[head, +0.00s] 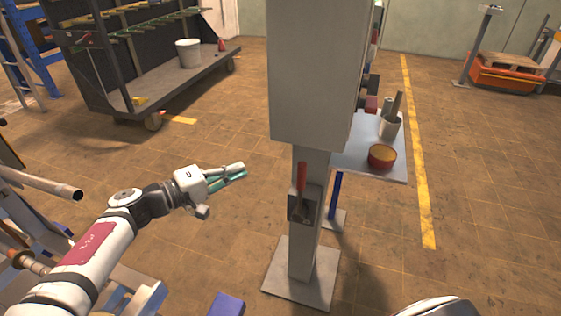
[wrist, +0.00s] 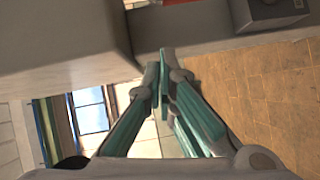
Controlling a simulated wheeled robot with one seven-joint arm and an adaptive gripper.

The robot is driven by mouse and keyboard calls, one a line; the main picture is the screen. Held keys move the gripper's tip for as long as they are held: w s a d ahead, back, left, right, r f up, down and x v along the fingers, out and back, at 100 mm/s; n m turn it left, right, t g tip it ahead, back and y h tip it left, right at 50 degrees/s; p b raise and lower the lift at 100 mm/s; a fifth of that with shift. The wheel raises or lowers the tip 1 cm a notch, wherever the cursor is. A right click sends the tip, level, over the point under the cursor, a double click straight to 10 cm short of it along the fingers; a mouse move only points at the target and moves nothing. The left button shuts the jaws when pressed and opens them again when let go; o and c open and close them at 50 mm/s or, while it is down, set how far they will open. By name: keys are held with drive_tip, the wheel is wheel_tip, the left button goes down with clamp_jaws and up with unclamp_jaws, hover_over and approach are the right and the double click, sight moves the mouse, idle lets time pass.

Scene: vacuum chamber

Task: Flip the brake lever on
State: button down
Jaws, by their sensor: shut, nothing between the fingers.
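The brake lever (head: 302,178) has a red handle and stands upright from a dark grey bracket (head: 303,207) on the grey post below the large cabinet in the head view. My gripper (head: 243,171) is shut and empty. It is to the left of the lever at about the same height in the picture, with a clear gap between them. In the wrist view the teal fingers of my gripper (wrist: 163,55) meet at their tips.
The grey cabinet (head: 315,75) overhangs the post, which stands on a flat base plate (head: 300,272). A cart (head: 190,80) stands at back left. Metal frames crowd the lower left.

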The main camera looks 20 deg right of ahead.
drive_tip(key=s+d+p+x, duration=0.1)
drive_tip(key=s+x, duration=0.1)
drive_tip(key=x, duration=1.1)
drive_tip(key=shift+s+f, duration=0.2)
drive_tip(key=shift+s, duration=0.2)
